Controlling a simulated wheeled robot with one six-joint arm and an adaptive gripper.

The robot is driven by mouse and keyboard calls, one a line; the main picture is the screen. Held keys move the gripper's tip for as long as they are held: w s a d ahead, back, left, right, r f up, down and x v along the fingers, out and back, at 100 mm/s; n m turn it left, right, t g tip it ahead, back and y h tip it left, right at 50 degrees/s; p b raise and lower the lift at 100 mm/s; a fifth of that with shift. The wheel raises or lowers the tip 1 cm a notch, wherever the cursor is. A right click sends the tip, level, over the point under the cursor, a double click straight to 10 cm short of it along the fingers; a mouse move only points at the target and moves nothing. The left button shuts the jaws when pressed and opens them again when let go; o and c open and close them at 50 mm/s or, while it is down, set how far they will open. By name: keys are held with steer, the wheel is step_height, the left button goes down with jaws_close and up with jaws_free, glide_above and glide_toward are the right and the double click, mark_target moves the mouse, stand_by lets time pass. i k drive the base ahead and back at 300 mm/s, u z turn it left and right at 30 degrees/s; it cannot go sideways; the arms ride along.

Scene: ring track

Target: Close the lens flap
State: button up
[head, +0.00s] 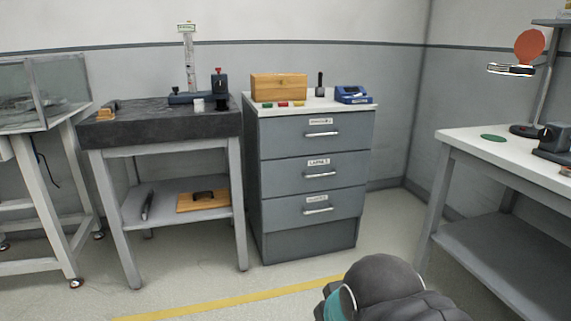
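An orange-red round flap (530,46) shows at the upper right in the head view. It stands raised, roughly upright, above a flat ring-shaped lens head (510,69) that is seen nearly edge-on. The lens head is carried by a grey stand that rises from the white-topped table at the right. A dark, rounded part of my arm shows at the bottom, right of centre, well below and left of the lens. My gripper's fingers are not in view.
The white-topped table (470,140) on the right holds a green disc (493,138) and dark devices. A grey drawer cabinet (285,190) and a dark-topped bench (140,130) stand at the back. Open floor (210,280) with a yellow line lies in front.

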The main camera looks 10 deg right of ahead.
mark_target(530, 45)
steer(key=z, duration=0.75)
steer(key=i, duration=1)
steer(key=z, duration=1.15)
